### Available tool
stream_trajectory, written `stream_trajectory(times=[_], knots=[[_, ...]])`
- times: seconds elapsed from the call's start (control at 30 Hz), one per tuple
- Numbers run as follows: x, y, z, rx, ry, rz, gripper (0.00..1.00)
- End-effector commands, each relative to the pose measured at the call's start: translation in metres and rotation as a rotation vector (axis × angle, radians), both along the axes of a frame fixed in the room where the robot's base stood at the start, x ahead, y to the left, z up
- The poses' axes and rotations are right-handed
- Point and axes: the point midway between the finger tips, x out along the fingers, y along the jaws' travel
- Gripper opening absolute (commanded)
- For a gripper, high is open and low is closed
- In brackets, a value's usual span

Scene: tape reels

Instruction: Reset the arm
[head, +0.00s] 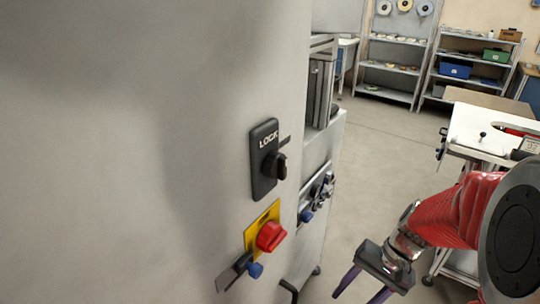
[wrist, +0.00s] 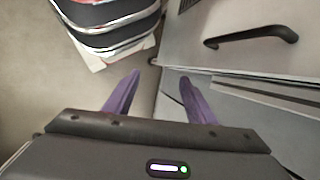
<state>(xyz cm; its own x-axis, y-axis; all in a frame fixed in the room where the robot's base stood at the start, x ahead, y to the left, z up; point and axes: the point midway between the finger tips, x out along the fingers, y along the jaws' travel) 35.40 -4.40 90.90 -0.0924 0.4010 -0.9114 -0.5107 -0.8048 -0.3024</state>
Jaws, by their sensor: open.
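My gripper (head: 362,289) is low in the right half of the head view, at the end of my red arm. Its purple fingers point down and left, apart and with nothing between them. In the wrist view the two fingers of my gripper (wrist: 158,88) are also spread, with only floor and a grey cabinet edge behind them. The gripper is clear of the grey cabinet (head: 130,150) that fills the left of the head view.
The cabinet carries a black LOCK switch (head: 264,160) and a red knob (head: 270,236) on a yellow plate. A dark handle (wrist: 252,37) shows in the wrist view. A white-topped table (head: 470,125) stands at right. Shelves (head: 388,95) stand far back, with open floor before them.

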Motion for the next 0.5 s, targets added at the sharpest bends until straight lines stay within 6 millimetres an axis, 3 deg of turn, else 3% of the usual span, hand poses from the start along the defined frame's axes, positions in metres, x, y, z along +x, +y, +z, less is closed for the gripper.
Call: stream_trajectory(times=[0.5], knots=[[-0.023,-0.003,0.062,-0.292,-0.21,0.165,0.51]])
